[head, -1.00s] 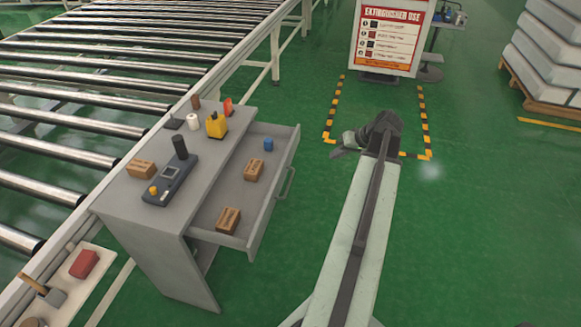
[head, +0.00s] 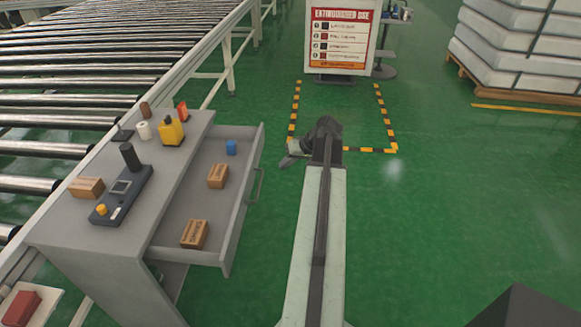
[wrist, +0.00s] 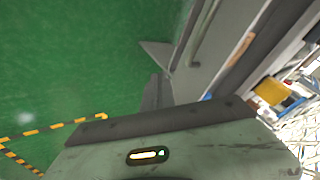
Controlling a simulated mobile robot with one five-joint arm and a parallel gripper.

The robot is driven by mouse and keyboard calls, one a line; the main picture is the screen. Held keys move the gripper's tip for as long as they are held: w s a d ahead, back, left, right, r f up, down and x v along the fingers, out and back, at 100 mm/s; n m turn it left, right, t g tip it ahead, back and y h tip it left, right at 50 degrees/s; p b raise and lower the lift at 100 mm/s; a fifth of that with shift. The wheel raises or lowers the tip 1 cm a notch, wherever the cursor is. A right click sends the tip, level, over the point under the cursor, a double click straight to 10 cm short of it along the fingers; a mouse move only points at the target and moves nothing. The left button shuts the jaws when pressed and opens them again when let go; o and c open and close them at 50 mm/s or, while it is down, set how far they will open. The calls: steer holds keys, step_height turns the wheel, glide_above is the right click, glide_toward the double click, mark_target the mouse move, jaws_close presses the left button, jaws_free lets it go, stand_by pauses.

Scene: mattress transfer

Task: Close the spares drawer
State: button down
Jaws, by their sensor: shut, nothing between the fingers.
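The spares drawer (head: 188,232) is pulled out from the right side of the grey cabinet (head: 75,238). It holds two small brown boxes (head: 195,234) and a blue item (head: 231,147). Its handle (head: 255,187) is on the right-hand front panel and also shows in the wrist view (wrist: 203,35). My gripper (head: 288,160) is shut and empty, to the right of the drawer front and apart from the handle in the head view. In the wrist view my gripper (wrist: 156,75) shows left of the drawer front, partly hidden by my wrist.
A roller conveyor (head: 70,82) runs behind the cabinet. The cabinet top carries a dark device (head: 122,194), a brown box and a yellow item (head: 171,132). A sign board (head: 340,38) stands beyond a striped floor marking (head: 370,150). Green floor is clear at right.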

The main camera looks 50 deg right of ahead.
steer(key=w+a, duration=0.1)
steer(key=w+a+f, duration=0.1)
steer(key=w+a, duration=0.1)
steer(key=w, duration=0.1)
steer(key=shift+a+f, duration=0.2)
steer(key=shift+f, duration=0.1)
